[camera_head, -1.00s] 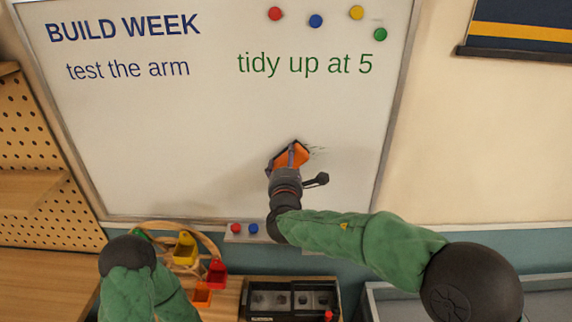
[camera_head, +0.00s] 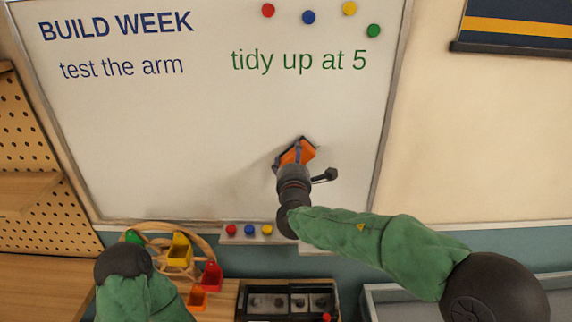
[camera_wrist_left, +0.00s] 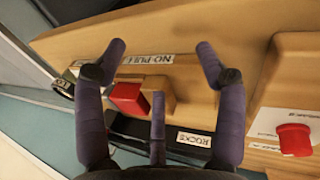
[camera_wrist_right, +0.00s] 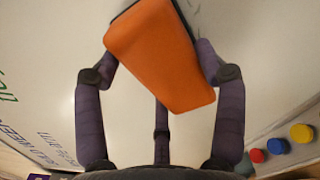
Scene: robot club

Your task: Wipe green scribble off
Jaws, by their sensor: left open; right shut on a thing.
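The whiteboard (camera_head: 200,130) carries green writing "tidy up at 5" (camera_head: 298,60) and blue writing "BUILD WEEK" (camera_head: 116,25) and "test the arm" (camera_head: 121,67). My right gripper (camera_head: 291,160) is shut on an orange eraser (camera_head: 303,151) with a dark pad, held at the lower right part of the board. The eraser fills the right wrist view (camera_wrist_right: 160,55) between the fingers. My left gripper (camera_wrist_left: 162,50) is open and empty, above a wooden surface.
Round magnets sit at the board's top right, including a green one (camera_head: 373,31). A small ledge (camera_head: 268,238) below holds red, blue and yellow magnets. A wooden wheel with coloured buckets (camera_head: 180,250) and a black box (camera_head: 288,304) stand below. Pegboard (camera_head: 30,130) is at left.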

